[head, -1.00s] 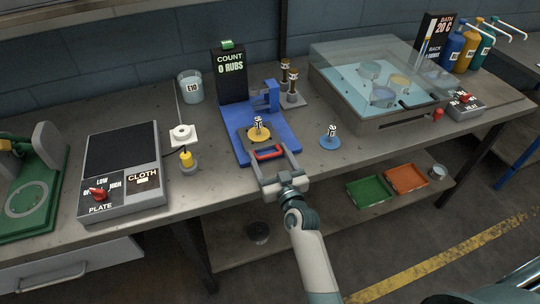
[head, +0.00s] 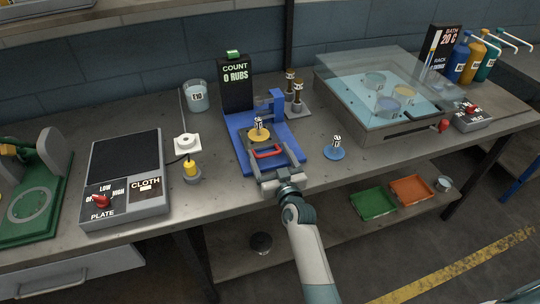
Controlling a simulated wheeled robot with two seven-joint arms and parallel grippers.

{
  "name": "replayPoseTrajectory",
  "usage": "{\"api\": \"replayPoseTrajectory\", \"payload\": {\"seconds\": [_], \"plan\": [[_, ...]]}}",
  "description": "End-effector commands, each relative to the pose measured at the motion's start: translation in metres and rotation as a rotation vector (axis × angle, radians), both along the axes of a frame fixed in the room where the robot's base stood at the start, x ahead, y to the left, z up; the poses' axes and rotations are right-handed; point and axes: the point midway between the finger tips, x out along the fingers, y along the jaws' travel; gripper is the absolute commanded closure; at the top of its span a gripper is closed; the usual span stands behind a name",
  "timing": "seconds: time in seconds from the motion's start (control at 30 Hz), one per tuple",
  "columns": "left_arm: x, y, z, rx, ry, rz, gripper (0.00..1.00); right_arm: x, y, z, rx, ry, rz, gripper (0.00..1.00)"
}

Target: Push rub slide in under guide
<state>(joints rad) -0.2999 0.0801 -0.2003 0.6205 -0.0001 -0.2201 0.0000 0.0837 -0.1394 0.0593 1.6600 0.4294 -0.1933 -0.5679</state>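The rub slide, with a yellow disc (head: 259,135) and a red handle (head: 267,153), sits on the blue rub stand (head: 235,125). A small tagged piece stands on the disc. The blue guide (head: 277,100) rises behind it, to its right; the disc is in front of the guide. My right gripper (head: 271,152) reaches in from the front with its fingers spread wide, one on each side of the red handle. Contact with the handle is unclear. My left gripper is not in view.
The stand's counter (head: 236,80) reads 0 rubs. A blue disc (head: 334,152) with a tagged piece lies on the table to the right. Brown-topped posts (head: 297,95) stand close behind the guide. A white piece (head: 187,144) and a yellow-topped weight (head: 191,168) stand left.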

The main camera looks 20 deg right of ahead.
Motion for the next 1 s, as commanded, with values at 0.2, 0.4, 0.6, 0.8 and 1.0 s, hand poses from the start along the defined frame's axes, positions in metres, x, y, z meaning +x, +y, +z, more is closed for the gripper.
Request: {"api": "replayPoseTrajectory", "payload": {"seconds": [0.2,0.4,0.6,0.8,1.0], "plan": [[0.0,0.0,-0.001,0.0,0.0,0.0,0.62,-0.005,0.001,-0.001,0.002,0.001,0.001,0.2],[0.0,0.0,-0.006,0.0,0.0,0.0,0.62,-0.023,0.0,-0.002,0.0,0.0,0.0,0.2],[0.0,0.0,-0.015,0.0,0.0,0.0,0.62,-0.057,-0.002,-0.003,0.001,0.001,0.0,0.2],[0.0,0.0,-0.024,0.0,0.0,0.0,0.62,-0.096,-0.003,-0.003,0.001,0.001,0.0,0.2],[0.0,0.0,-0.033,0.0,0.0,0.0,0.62,-0.134,-0.005,-0.004,0.0,0.002,0.0,0.2]]}}
